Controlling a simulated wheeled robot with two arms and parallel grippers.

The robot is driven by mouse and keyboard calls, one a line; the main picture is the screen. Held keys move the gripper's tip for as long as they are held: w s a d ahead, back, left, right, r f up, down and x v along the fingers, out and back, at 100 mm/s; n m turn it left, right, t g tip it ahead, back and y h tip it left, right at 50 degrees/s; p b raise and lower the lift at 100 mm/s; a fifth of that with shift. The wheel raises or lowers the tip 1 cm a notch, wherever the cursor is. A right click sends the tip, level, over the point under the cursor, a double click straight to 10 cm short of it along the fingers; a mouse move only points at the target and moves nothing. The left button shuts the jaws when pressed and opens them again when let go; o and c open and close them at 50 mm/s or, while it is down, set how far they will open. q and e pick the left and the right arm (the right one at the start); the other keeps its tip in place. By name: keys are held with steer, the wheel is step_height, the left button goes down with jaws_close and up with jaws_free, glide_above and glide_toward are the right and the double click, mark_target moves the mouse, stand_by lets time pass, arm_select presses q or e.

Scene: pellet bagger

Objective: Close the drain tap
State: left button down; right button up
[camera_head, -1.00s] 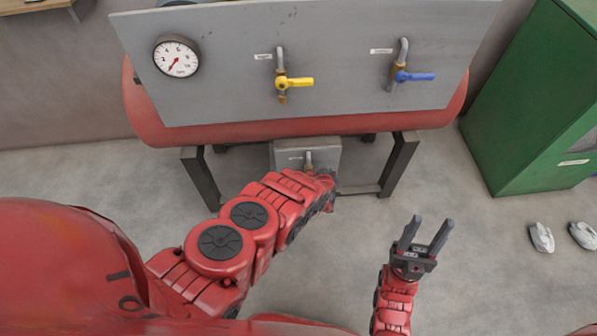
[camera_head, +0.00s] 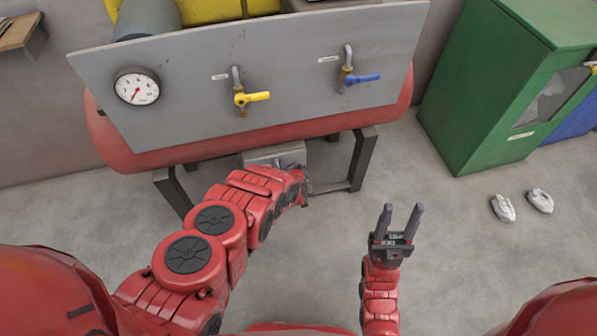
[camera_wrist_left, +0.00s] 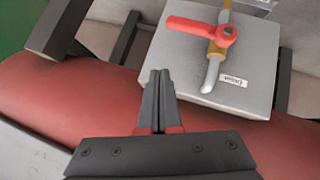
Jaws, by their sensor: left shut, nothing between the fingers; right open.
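The drain tap shows in the left wrist view: a red lever (camera_wrist_left: 200,28) on a brass body (camera_wrist_left: 215,42) with a grey outlet pipe (camera_wrist_left: 211,72). The lever lies crosswise to the pipe, its free end to the left. The tap is on a light grey box (camera_wrist_left: 250,62) with a small label; the box also shows in the head view (camera_head: 262,156), partly hidden by my left arm. My left gripper (camera_wrist_left: 159,73) is shut and empty, its tips apart from the lever, just below it in the picture. My right gripper (camera_head: 402,208) is open and empty above the floor.
A grey panel (camera_head: 185,85) carries a gauge (camera_head: 137,86), a yellow-handled tap (camera_head: 251,97) and a blue-handled tap (camera_head: 360,79). The red tank (camera_head: 110,140) and dark legs (camera_head: 361,158) are close to my left arm. A green cabinet (camera_head: 470,90) and two white objects (camera_head: 503,208) are at right.

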arm_select(q)
steer(key=d+p+v, duration=0.2)
steer(key=p+v, duration=0.5)
steer(key=v, duration=0.1)
steer(key=shift+r, duration=0.25)
steer(key=shift+w, duration=0.2)
